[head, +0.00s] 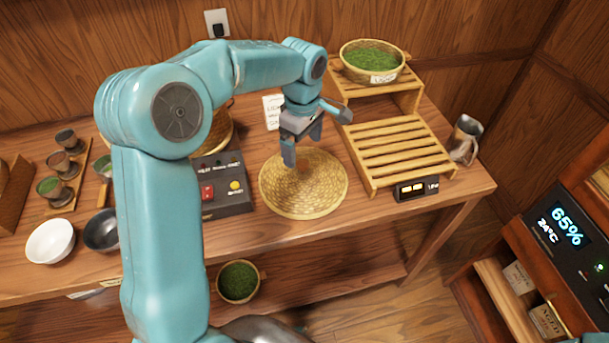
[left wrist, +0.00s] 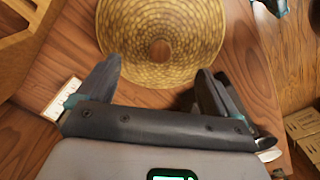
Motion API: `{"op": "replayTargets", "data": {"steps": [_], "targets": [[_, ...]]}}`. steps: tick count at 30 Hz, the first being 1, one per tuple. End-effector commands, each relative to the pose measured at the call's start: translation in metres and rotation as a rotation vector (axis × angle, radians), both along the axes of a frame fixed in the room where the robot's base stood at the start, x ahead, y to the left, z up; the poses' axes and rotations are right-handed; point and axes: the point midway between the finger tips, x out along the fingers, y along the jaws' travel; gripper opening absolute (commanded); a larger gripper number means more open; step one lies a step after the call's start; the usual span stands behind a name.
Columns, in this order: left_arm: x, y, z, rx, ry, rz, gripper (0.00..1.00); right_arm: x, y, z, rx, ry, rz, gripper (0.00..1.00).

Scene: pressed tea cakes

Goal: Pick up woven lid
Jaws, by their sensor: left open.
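The woven lid (head: 325,192) is a round, flat, golden disc of woven straw lying on the wooden table. In the left wrist view the woven lid (left wrist: 205,62) shows a small round ring or hole near its middle. My left gripper (head: 303,160) is open and empty, above the back left part of the lid. In the left wrist view the open fingers of my left gripper (left wrist: 160,80) spread at either side of the lid's near edge. I cannot tell the exact height of the fingers over the lid. My right gripper is not in view.
A slatted wooden rack (head: 405,150) stands right of the lid, with a metal pitcher (head: 465,140) beyond it. A basket of green leaves (head: 372,60) stands on the raised shelf behind.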

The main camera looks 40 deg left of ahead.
Motion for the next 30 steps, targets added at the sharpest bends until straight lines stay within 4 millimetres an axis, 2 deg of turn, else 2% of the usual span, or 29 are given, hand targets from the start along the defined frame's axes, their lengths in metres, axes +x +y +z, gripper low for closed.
{"op": "replayTargets", "data": {"steps": [1, 8, 15, 24, 29, 30], "targets": [[0.000, 0.000, -0.007, 0.000, 0.003, 0.000, 0.93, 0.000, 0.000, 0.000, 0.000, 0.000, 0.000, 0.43], [0.001, 0.000, -0.026, -0.001, 0.003, 0.001, 0.93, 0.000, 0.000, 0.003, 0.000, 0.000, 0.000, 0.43], [0.002, -0.002, -0.063, -0.001, 0.003, 0.001, 0.93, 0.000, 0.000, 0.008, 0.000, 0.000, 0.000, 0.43], [0.003, -0.002, -0.069, 0.000, 0.000, 0.001, 0.93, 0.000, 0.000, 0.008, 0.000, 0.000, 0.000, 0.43], [0.004, -0.002, -0.069, -0.001, 0.000, 0.001, 0.41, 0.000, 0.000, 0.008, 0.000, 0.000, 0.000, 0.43], [0.004, -0.002, -0.069, -0.001, 0.000, 0.001, 0.28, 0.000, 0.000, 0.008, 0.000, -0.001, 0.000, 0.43]]}}
